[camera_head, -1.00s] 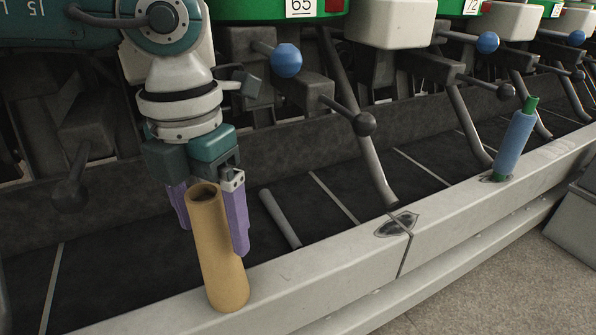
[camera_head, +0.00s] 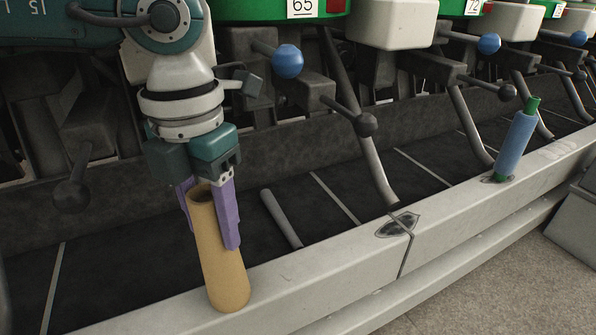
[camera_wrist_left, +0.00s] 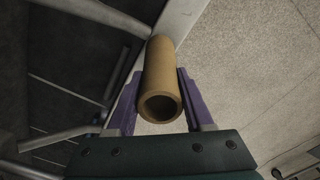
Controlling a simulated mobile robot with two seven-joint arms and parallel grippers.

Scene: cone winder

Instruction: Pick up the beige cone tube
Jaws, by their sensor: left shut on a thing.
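The beige cone tube (camera_head: 220,262) stands nearly upright on the light front rail (camera_head: 300,285) of the machine, its open narrow end up. My left gripper (camera_head: 212,222) comes down from above with purple fingers on either side of the tube's upper part, shut on it. In the left wrist view the tube (camera_wrist_left: 161,80) lies between the two purple fingers (camera_wrist_left: 158,100), its open end towards the camera. The tube's base appears to rest on the rail. My right gripper is not in view.
A blue tube on a green peg (camera_head: 514,145) stands on the rail at the right. Dark levers with ball knobs (camera_head: 364,124) and blue knobs (camera_head: 288,61) jut out behind. A dark trough (camera_head: 130,255) lies behind the rail; grey floor (camera_head: 500,290) is in front.

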